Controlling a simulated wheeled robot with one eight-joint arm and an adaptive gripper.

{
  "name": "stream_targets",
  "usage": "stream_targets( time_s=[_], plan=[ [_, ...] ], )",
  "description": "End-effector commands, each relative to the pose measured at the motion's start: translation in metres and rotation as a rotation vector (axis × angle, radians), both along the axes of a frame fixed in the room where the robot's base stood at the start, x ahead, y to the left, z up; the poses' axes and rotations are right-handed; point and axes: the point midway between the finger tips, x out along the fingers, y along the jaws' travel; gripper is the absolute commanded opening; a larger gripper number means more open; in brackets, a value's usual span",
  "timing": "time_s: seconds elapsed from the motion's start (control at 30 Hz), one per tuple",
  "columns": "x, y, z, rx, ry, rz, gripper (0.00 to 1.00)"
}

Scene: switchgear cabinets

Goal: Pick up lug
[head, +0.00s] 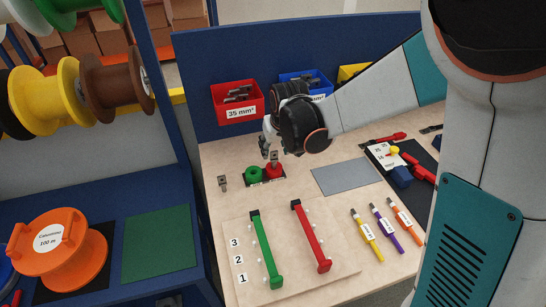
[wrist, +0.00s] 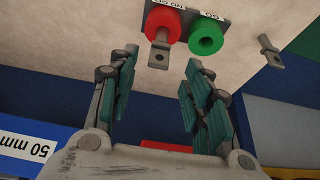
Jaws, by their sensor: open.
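One grey metal lug (head: 274,158) stands in the red NO GO gauge (head: 274,170). In the wrist view this lug (wrist: 158,54) sticks out of the red gauge (wrist: 164,24), its holed flat end toward my gripper. A second lug (head: 223,183) stands on the bench to the left, and in the wrist view it (wrist: 270,50) is at the upper right. The green GO gauge (head: 253,173) is empty. My gripper (head: 267,146) is open above the gauges. In the wrist view its fingers (wrist: 161,60) are spread on either side of the lug in the red gauge, with gaps.
Behind my gripper stand a red 35 mm² bin (head: 238,114) holding lugs and a blue bin (head: 318,97). A wooden board (head: 235,213) with green and red cables is in front. A grey mat (head: 345,177) to the right is clear.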

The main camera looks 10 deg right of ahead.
Motion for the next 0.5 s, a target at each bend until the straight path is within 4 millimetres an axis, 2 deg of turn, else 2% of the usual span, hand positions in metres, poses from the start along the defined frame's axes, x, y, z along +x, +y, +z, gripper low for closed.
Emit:
stream_targets(
  time_s=[0.27,0.5],
  plan=[
    [0.005,0.000,-0.016,0.000,0.000,0.000,0.45],
    [0.014,0.001,-0.049,0.000,0.000,0.000,0.45]
  ],
)
